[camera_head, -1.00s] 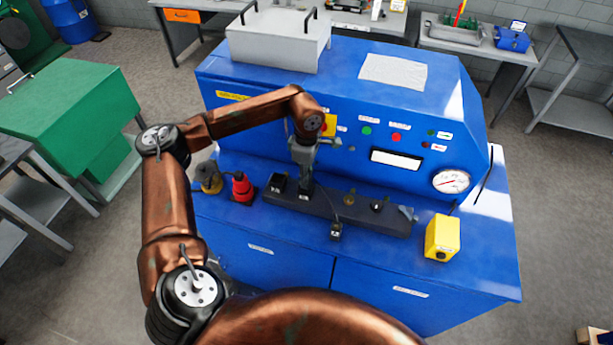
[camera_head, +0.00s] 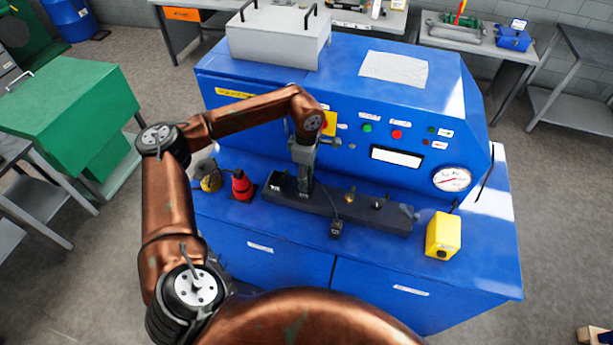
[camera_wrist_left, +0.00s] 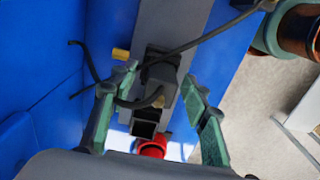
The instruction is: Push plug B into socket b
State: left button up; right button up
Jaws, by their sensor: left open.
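A dark socket strip (camera_head: 370,215) lies along the front ledge of the blue machine. My left gripper (camera_head: 304,190) is over its left part, pointing down. In the left wrist view its two green fingers (camera_wrist_left: 160,78) are spread, on either side of a black block (camera_wrist_left: 163,92) with a dark cable, and I see gaps beside it. A black plug (camera_head: 336,229) on a cable hangs at the strip's front edge. A black socket block (camera_head: 279,186) stands at the strip's left end. I cannot read which plug is B or which socket is b. My right gripper is not in view.
A yellow box (camera_head: 443,236) stands at the right. The machine's front panel (camera_head: 350,140) rises close behind the gripper.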

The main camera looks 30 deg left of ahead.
pick_arm(q)
notch_tip(320, 180, up, 12)
dwell(0.5)
jog(key=shift+s, duration=0.1)
dwell(0.4)
